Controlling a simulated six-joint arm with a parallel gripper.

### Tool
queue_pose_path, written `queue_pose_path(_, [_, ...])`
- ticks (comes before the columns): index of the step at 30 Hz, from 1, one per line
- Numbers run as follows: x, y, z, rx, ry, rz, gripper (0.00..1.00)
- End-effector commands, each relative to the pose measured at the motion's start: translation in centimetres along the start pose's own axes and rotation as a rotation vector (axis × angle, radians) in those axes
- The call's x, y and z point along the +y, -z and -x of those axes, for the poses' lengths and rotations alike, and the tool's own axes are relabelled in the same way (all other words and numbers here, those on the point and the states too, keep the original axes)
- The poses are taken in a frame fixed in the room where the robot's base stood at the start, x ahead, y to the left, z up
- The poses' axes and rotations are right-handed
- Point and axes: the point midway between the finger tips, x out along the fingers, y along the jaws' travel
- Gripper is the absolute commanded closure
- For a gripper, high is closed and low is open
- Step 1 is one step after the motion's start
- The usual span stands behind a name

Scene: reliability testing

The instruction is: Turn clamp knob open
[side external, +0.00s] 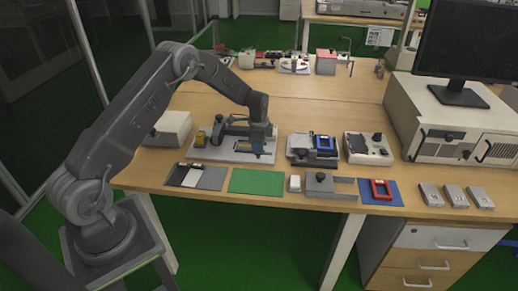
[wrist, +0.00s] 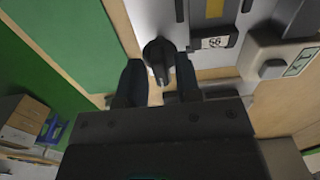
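A dark clamp knob (wrist: 160,56) with a pointed lower end shows in the wrist view, over a pale fixture plate (wrist: 205,22). The two dark fingers of my gripper (wrist: 160,76) stand apart on either side of the knob. I cannot tell whether either finger touches it. In the side view my gripper (side external: 258,146) is low over the right part of the pale fixture plate (side external: 225,156). My own wrist hides the knob there. A yellow block (side external: 200,138) sits at the plate's left end.
A second fixture with a blue part (side external: 323,143) and a grey box with a knob (side external: 368,148) stand to the right. A green mat (side external: 257,181), a grey bracket (side external: 330,187) and a red frame (side external: 381,189) lie along the front edge. A monitor (side external: 467,38) stands at the right.

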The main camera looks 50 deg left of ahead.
Motion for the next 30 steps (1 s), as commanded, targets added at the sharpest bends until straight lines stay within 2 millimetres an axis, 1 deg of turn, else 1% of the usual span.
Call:
queue_pose_path(5, [-0.1,0.0,1.0,0.001,0.002,0.001,0.69])
queue_pose_path(18, [-0.1,0.0,4.2,0.001,0.002,0.001,0.69])
queue_pose_path(28, [0.0,0.0,4.6,0.0,0.001,0.001,0.69])
queue_pose_path(30, [0.1,0.1,5.2,0.003,0.006,0.006,0.69])
